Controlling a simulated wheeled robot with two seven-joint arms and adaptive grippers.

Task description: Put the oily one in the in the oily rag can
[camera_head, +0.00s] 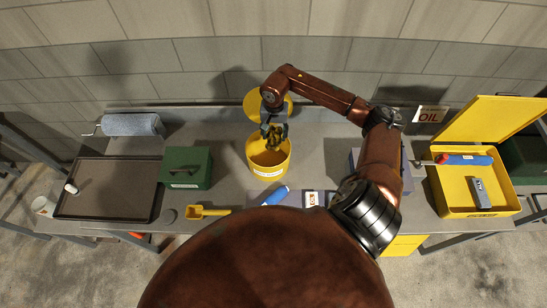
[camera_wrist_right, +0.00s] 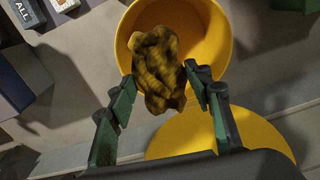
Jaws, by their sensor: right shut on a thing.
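A dark, yellow-brown stained rag (camera_head: 279,139) is crumpled in my right gripper (camera_head: 272,126). The rag also shows in the right wrist view (camera_wrist_right: 157,68), between the fingertips of my right gripper (camera_wrist_right: 164,84). The gripper is shut on it. The rag hangs over the open mouth of the yellow can (camera_head: 269,172); the can's inside wall shows in the wrist view (camera_wrist_right: 212,45). The can's round yellow lid (camera_head: 254,102) is open, tilted back at the wall side. My left gripper is out of view.
A green box (camera_head: 187,180) and a dark tray (camera_head: 105,212) lie left of the can, with a grey-blue roll (camera_head: 130,124) behind. A yellow scoop (camera_head: 207,211) is near the front edge. An open yellow case (camera_head: 451,197) stands right.

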